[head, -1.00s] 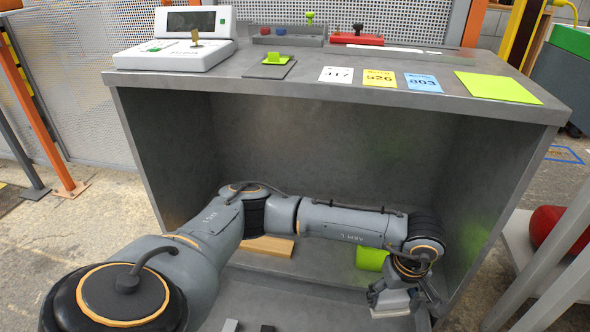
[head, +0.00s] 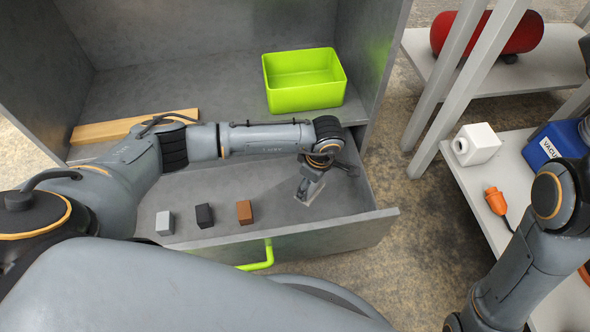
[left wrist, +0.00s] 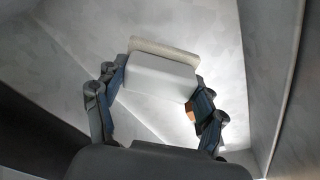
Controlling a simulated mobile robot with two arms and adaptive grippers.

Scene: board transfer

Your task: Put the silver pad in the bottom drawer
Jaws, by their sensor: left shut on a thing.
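My left gripper (head: 310,191) points down over the right part of the open bottom drawer (head: 345,228). In the left wrist view the silver pad (left wrist: 160,76), a pale grey block with a flat lighter edge, sits between the fingers of my left gripper (left wrist: 155,95), which is shut on it. In the head view the pad is small and partly hidden by the fingers; I cannot tell whether it touches the drawer floor. My right arm shows at the right edge of the head view, its gripper out of view.
Grey (head: 165,222), black (head: 204,215) and brown (head: 244,212) blocks stand in the drawer, left of my gripper. The drawer has a green handle (head: 262,258). Behind are a green bin (head: 305,98) and a wooden strip (head: 120,129). A side shelf (head: 487,190) stands right.

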